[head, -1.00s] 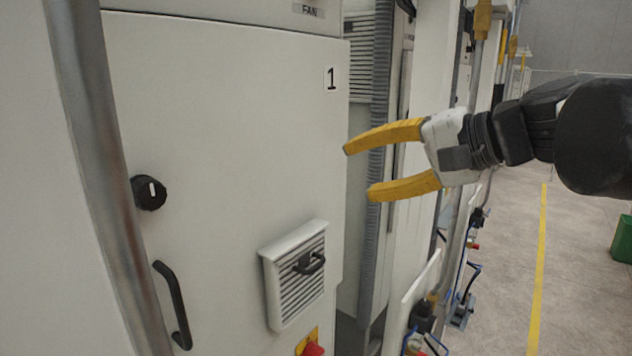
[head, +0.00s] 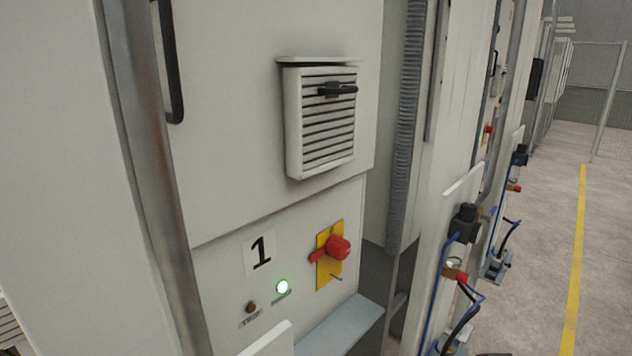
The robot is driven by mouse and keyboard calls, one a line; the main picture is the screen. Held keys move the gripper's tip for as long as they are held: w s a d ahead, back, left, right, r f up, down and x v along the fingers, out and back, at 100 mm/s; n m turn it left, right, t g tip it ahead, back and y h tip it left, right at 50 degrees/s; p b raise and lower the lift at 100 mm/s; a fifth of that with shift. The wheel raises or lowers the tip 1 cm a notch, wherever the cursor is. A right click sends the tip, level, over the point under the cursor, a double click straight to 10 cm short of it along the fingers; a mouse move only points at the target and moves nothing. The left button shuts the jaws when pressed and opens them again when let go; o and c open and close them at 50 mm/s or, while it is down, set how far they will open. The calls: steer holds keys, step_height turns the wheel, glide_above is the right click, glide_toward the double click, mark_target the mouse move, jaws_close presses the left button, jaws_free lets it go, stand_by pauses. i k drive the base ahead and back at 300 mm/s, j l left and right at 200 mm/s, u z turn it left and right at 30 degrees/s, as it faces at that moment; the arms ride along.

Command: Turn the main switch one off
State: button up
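The main switch one (head: 336,248) is a red rotary knob on a yellow plate (head: 323,278), low on the cabinet front. Its red handle part points left, roughly level. A black "1" label (head: 261,251) is to its left.
A vent box (head: 321,120) with a black handle juts out above the switch. A metal post (head: 150,170) stands at the left. A grey ledge (head: 338,325) sticks out below. Valves and hoses (head: 460,275) are at the right; the floor (head: 540,290) beyond is open.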

mark_target(337, 247)
steer(key=l+u, duration=0.2)
steer(key=u, duration=0.2)
steer(key=k+l+u, duration=0.1)
steer(key=u, duration=0.3)
steer(key=k+l+u, duration=0.1)
steer(key=u, duration=0.3)
